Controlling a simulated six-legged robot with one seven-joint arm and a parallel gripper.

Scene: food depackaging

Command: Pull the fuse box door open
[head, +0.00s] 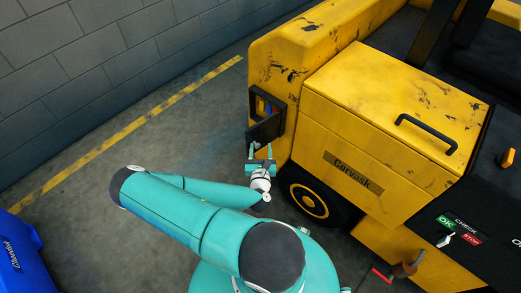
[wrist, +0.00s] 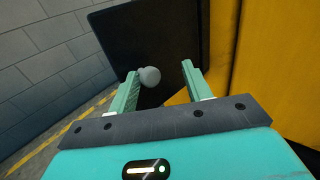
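The fuse box (head: 264,107) is set in the side of the yellow vehicle, with blue and orange parts showing inside. Its black door (head: 265,130) stands partly open, swung outward from the opening. In the wrist view the dark door panel (wrist: 150,35) fills the upper middle, with a round grey knob (wrist: 149,77) on it. My gripper (head: 261,155) is just below the door in the head view. In the wrist view my gripper (wrist: 159,70) is open, its fingers apart. The knob appears between them, close to the left finger; I cannot tell whether they touch.
The yellow vehicle (head: 390,115) with a black handle (head: 426,134) and a wheel (head: 309,200) stands on the right. A grey block wall (head: 90,75) and a yellow floor line (head: 130,127) lie left. A blue case (head: 18,250) sits at lower left. Floor left of the door is clear.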

